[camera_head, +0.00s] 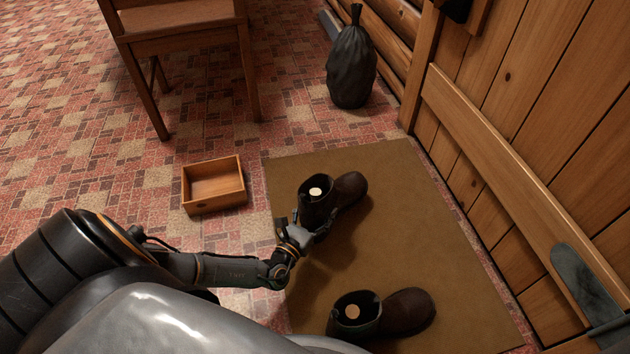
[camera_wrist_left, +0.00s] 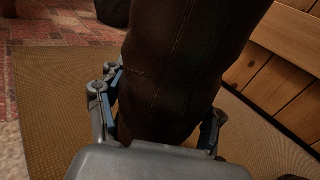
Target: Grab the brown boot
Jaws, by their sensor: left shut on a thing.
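Two dark brown boots are in the head view. The far boot (camera_head: 350,190) is over the upper part of the mat, its toe pointing right; the near boot (camera_head: 405,311) stands on the mat's lower part. My left gripper (camera_head: 303,233) is shut on the far boot's shaft from the near side. In the left wrist view the boot's shaft (camera_wrist_left: 178,70) fills the middle, with a gripper finger on each side. Whether its sole touches the mat is unclear. My right gripper is not in view.
The mat (camera_head: 400,240) lies beside a wooden plank door (camera_head: 500,130) on the right. A small open wooden box (camera_head: 214,186) is left of the mat. A wooden chair (camera_head: 180,17) and a dark tied bag (camera_head: 351,65) stand at the back. Tiled floor is free at left.

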